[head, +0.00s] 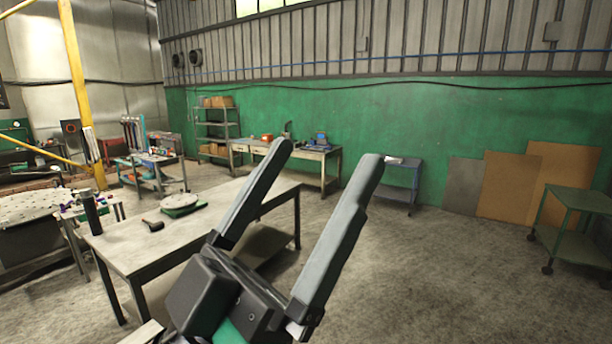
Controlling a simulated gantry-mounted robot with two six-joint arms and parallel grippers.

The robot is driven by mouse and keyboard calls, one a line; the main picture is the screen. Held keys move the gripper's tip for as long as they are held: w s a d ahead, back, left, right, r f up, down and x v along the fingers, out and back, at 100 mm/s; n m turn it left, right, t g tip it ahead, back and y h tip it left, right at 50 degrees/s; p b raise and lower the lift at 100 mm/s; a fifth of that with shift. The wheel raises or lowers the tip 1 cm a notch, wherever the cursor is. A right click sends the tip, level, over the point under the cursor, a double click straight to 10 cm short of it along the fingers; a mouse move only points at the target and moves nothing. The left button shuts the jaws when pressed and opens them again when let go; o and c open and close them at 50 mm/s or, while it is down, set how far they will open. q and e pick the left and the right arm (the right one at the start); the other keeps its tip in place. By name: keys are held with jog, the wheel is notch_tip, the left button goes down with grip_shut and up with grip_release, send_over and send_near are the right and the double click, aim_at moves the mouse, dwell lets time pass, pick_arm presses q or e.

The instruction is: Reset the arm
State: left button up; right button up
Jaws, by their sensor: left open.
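My left gripper (324,163) shows large in the middle of the head view. Its two long grey fingers point up and slightly right. They are spread apart with nothing between them. The black gripper body shows at the bottom, with a bit of green below it. The gripper hides part of the near table and the floor. My right gripper does not show.
A grey work table (158,247) stands behind the gripper at left, bearing a round plate (180,201), a dark cylinder (91,212) and a small dark tool (152,225). A green cart (582,198) stands at right. The concrete floor (440,270) between is clear.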

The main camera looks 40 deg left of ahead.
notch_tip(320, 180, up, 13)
jog(key=p, duration=1.3)
